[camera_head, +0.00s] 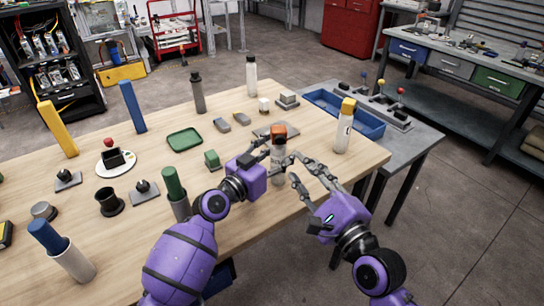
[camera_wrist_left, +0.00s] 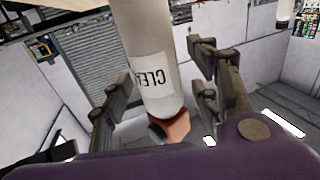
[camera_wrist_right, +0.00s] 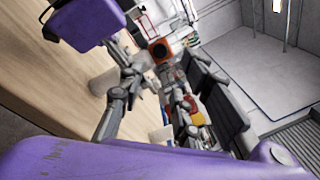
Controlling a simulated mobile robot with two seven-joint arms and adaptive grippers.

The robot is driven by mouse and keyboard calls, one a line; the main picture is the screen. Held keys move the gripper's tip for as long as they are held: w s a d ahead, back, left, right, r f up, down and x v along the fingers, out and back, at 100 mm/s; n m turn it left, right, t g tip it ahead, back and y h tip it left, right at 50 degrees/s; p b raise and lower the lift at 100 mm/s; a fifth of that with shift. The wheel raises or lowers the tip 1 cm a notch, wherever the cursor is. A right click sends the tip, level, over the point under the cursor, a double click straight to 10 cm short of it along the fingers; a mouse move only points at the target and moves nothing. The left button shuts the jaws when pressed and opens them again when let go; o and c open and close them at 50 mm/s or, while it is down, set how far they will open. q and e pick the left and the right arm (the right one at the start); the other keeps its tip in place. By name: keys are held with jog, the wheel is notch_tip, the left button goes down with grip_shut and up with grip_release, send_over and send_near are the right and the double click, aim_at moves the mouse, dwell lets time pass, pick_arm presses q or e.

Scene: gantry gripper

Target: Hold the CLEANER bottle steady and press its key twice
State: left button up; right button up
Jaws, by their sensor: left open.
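The CLEANER bottle (camera_head: 279,148) is white with an orange cap and stands near the table's right front edge. In the left wrist view the bottle (camera_wrist_left: 152,60) shows upside down with part of its label, "CLE". My left gripper (camera_head: 272,152) is open, with its fingers on either side of the bottle; contact cannot be told. My right gripper (camera_head: 291,168) looks open, in front and to the right of the bottle. In the right wrist view the orange cap (camera_wrist_right: 160,50) shows beyond and between the right fingers.
A yellow-capped bottle (camera_head: 344,125) stands to the right near the table edge. A green block (camera_head: 212,159) and a green-topped cylinder (camera_head: 175,190) are to the left. A blue tray (camera_head: 365,122) lies on the grey side table. Other objects spread over the wooden table (camera_head: 240,250).

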pick_arm(q)
jog(key=shift+c, duration=0.3)
jog(key=c, duration=1.4)
grip_shut()
pick_arm(e)
grip_shut()
